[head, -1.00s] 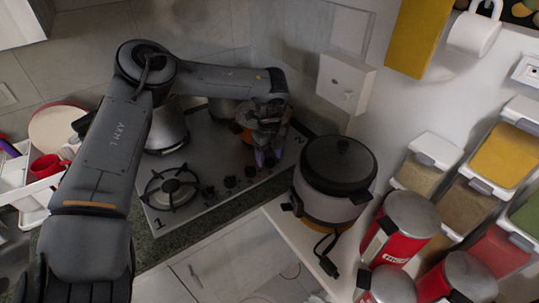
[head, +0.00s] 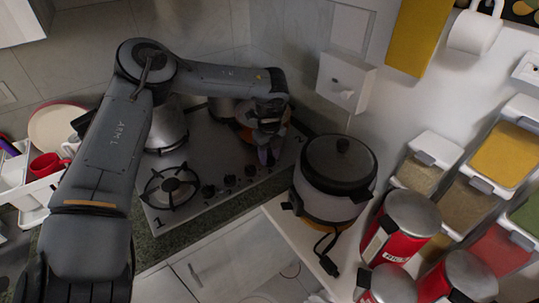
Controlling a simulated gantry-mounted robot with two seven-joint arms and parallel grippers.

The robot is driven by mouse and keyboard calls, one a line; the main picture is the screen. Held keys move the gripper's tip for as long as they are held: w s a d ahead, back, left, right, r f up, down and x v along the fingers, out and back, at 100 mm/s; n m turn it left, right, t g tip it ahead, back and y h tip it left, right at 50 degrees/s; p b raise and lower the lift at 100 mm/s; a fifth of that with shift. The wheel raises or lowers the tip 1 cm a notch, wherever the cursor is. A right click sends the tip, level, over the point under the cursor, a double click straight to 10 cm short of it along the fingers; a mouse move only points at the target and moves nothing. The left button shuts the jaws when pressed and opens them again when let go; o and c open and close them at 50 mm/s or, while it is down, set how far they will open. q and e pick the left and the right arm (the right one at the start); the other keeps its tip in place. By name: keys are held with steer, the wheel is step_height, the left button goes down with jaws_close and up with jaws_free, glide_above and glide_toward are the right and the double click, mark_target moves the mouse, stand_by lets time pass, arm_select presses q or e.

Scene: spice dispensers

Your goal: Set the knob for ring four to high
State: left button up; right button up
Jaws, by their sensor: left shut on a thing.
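The steel gas stove (head: 225,150) stands in the corner, with a row of black knobs along its front edge. Three knobs show: the left one (head: 208,191), the middle one (head: 229,181) and the right one (head: 250,171). My left gripper (head: 267,157) is at the right end of this row, fingers pointing down at the stove top. It is shut on a knob there, which its fingers hide. I cannot read the knob's setting or label. My right gripper is not in view.
The front left burner (head: 170,188) is bare. A pot (head: 167,128) stands behind it, partly behind my arm. A rice cooker (head: 335,180) stands close to the right of the stove. Red canisters (head: 398,228) and spice dispensers (head: 465,205) fill the right side.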

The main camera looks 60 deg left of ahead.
arm_select(q)
steer(key=shift+m+b, duration=0.55)
steer(key=shift+m, duration=0.35)
steer(key=shift+m+b, duration=0.45)
steer(key=shift+m, duration=0.75)
steer(key=m, duration=0.3)
steer(key=shift+m+b, duration=0.3)
steer(key=shift+m, duration=1)
steer(key=o, duration=1.1)
steer(key=shift+c, duration=0.2)
